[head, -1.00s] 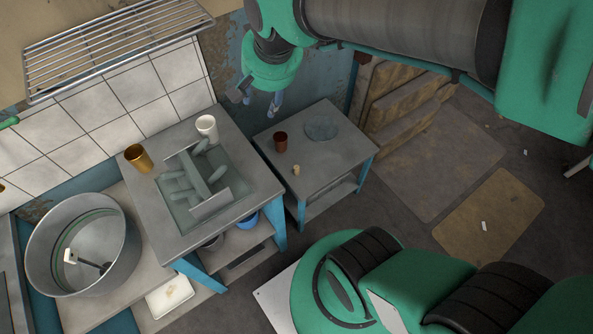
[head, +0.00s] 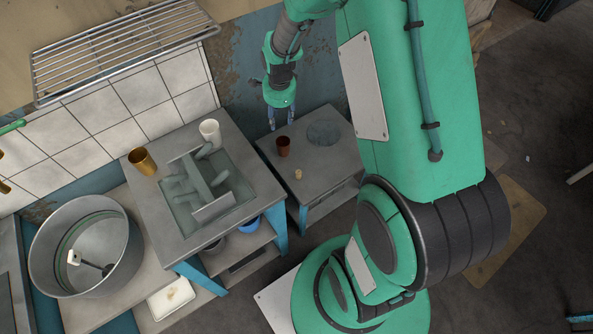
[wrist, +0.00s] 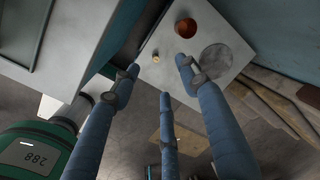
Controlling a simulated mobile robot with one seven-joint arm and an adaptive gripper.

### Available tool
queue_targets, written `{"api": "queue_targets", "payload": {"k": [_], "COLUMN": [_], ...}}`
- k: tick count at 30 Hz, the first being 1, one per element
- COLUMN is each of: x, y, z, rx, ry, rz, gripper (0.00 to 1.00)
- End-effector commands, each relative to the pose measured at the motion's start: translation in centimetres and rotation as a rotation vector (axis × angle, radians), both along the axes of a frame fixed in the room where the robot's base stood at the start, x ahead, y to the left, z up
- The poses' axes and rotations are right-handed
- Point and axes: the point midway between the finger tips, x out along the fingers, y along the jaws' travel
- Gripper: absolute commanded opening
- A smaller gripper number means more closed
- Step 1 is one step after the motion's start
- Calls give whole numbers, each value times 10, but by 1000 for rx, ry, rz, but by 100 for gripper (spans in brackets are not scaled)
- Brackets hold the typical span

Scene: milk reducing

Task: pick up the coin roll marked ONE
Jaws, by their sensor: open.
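A small tan cylinder (head: 298,174), which may be the coin roll, stands on the small grey side table (head: 318,170) near its front edge. It also shows in the wrist view (wrist: 156,57), beyond my fingertips. Its marking is too small to read. My gripper (head: 280,122) is open and empty, above the back left part of the side table, behind the brown cup and apart from the tan cylinder. In the wrist view my blue fingers (wrist: 160,74) are spread with nothing between them.
A brown cup (head: 283,147) and a flat round disc (head: 324,133) share the side table. The larger table to the left holds a gold cup (head: 142,161), a white cup (head: 210,132) and a recessed tray (head: 235,200) with several grey pieces. A metal tub (head: 82,245) stands further left.

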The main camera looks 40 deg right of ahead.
Motion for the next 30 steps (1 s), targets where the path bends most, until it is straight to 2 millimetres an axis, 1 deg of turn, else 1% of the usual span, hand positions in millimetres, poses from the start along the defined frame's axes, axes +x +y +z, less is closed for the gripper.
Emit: {"api": "queue_targets", "payload": {"k": [1,5,6,8,9,11,12,15,18,21,24,30], "x": [0,1,0,-3,-6,-9,-13,-21,-28,-33,-35,-35], "y": [-7,-22,-26,-33,-37,-42,-45,-52,-55,-58,-59,-58], "z": [-23,-76,-92,-118,-134,-159,-174,-207,-231,-245,-251,-252], "rx": [11,36,42,52,58,66,70,80,85,89,90,90], "ry": [16,42,50,62,70,80,89,101,112,117,120,120], "rz": [-60,-221,-272,-347,-397,-469,-514,-614,-688,-735,-755,-758], "gripper": [44,44,44,44,44,44,44,44,44,44,44,44]}}
